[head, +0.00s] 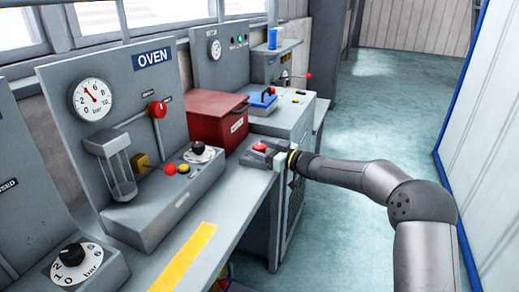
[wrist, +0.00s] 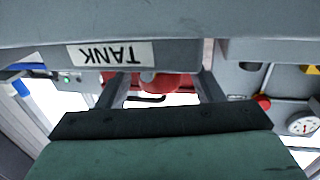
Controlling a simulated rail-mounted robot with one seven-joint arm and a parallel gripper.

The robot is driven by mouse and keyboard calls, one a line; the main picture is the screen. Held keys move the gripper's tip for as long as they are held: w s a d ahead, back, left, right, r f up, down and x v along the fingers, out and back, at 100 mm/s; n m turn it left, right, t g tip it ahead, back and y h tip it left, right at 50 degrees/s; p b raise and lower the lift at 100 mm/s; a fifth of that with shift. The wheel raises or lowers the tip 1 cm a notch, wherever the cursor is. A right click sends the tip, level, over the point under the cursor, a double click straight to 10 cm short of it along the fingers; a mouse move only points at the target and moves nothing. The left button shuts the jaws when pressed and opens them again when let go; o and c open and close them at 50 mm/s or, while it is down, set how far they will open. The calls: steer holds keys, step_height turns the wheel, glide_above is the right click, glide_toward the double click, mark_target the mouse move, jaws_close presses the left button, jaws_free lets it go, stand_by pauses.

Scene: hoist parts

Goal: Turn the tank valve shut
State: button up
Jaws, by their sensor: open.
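The tank valve shows as a small grey box with a red knob (head: 259,147) at the bench's right edge in the head view. In the wrist view, a white label reading TANK (wrist: 110,54) appears upside down on a grey face. My gripper (head: 275,157) is right beside the valve box, on its right side. In the wrist view my gripper (wrist: 160,88) has its two fingers spread apart, with red showing between them. A rounded red part there looks like the knob. I cannot tell whether the fingers touch it.
A red lidded box (head: 215,120) stands behind the valve. The OVEN panel (head: 120,120) with its gauge, red-knobbed lever and dial is to the left. A grey cabinet with a blue-topped item (head: 263,98) is farther back. The floor right of the bench is clear, up to a blue-edged wall.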

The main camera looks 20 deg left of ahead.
steer(key=shift+w+a, duration=0.15)
steer(key=shift+a, duration=0.35)
steer(key=c, duration=1)
steer(key=shift+o, duration=0.2)
steer(key=m+t+b, duration=0.1)
steer(key=b, duration=0.1)
steer(key=m+t+h+b, duration=0.1)
steer(key=t+b, duration=0.1)
steer(key=shift+f+b, duration=0.35)
steer(key=shift+f, duration=0.05)
steer(key=m+t+h+b, duration=0.1)
steer(key=t+b, duration=0.1)
steer(key=b, duration=0.2)
steer(key=shift+r+m+b, duration=0.15)
steer(key=shift+m+b, duration=0.15)
steer(key=shift+m, duration=0.1)
steer(key=shift+r+m+t+h+b, duration=0.15)
steer(key=shift+m+t+h+b, duration=0.15)
steer(key=shift+t+h+b, duration=0.25)
steer(key=shift+r, duration=0.1)
